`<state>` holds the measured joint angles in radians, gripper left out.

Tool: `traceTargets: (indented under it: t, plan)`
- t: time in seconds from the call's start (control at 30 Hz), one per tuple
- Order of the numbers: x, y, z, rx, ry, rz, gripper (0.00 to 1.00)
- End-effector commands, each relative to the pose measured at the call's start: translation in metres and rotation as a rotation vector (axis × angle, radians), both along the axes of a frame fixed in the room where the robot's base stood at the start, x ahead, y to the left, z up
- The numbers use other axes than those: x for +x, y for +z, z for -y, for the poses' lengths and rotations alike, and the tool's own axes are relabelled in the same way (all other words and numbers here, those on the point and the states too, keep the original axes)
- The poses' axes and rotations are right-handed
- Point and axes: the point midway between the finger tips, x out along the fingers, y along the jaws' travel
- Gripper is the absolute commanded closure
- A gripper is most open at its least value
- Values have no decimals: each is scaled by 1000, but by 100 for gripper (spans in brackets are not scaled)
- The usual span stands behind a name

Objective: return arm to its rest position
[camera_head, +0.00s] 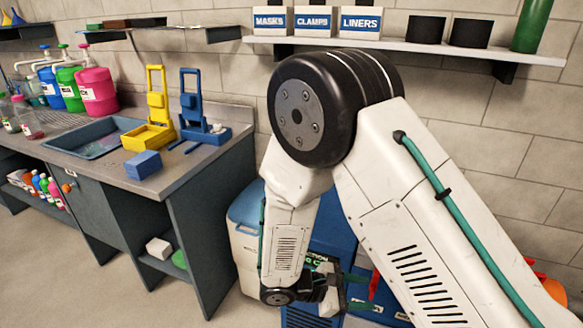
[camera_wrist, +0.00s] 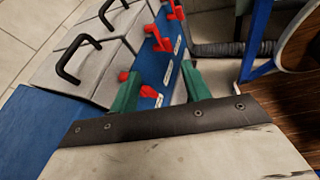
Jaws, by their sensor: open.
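My gripper (camera_head: 361,291) hangs at the low end of my folded white arm, in the lower middle of the head view. In the wrist view its two green fingers (camera_wrist: 160,86) stand apart with nothing held between them. They are in front of a blue panel (camera_wrist: 160,60) with several red knobs or clips. I cannot tell whether a finger touches the panel. No duct brush is clearly visible in either view.
A counter (camera_head: 185,178) at the left holds a blue tray (camera_head: 92,138), yellow and blue stands, and coloured jugs. A wall shelf (camera_head: 420,46) carries labelled bins. Grey cases with black handles (camera_wrist: 75,60) lie left of the fingers. Floor at the lower left is clear.

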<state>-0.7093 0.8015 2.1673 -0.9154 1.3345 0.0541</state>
Motion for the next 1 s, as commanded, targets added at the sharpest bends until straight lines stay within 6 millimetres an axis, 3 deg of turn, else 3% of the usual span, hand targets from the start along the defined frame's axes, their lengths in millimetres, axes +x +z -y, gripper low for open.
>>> traceTargets:
  t: [0.03,0.1,0.4,0.7,1.0]
  plan:
    - [-4,20,7,44,-72,26,53]
    - [-14,42,15,102,-173,55,53]
    - [-59,125,43,370,-564,189,53]
    - [-105,190,59,658,-888,355,53]
    - [-146,243,71,943,-1121,565,53]
